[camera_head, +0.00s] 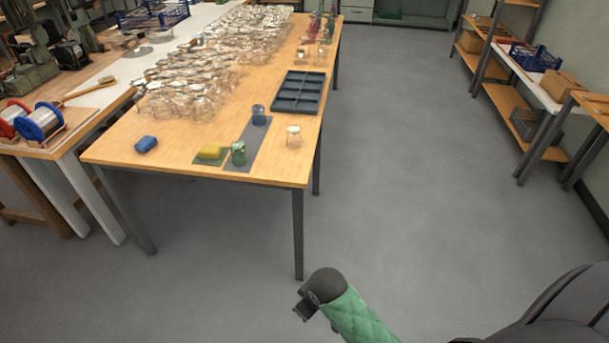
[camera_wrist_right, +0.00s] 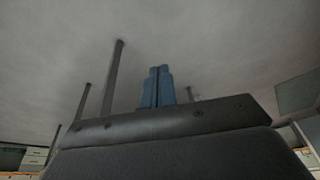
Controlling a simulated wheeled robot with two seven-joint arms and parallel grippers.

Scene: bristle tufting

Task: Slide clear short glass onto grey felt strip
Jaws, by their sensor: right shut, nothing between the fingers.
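The clear short glass (camera_head: 293,137) stands upright on the wooden table near its front right corner, just right of the grey felt strip (camera_head: 250,138) and apart from it. A green glass (camera_head: 238,154) stands on the strip's near end, and a blue glass (camera_head: 258,115) on its far end. My right gripper (camera_head: 304,303) is low in front of the table, away from the glasses. In the right wrist view its blue fingers (camera_wrist_right: 157,86) are together and empty. My left gripper is in no view.
A yellow sponge (camera_head: 210,152) lies on a green mat left of the strip, and a blue block (camera_head: 146,144) farther left. A dark divided tray (camera_head: 299,92) lies behind the clear glass. Many glasses crowd the table's back left. The floor right of the table is open.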

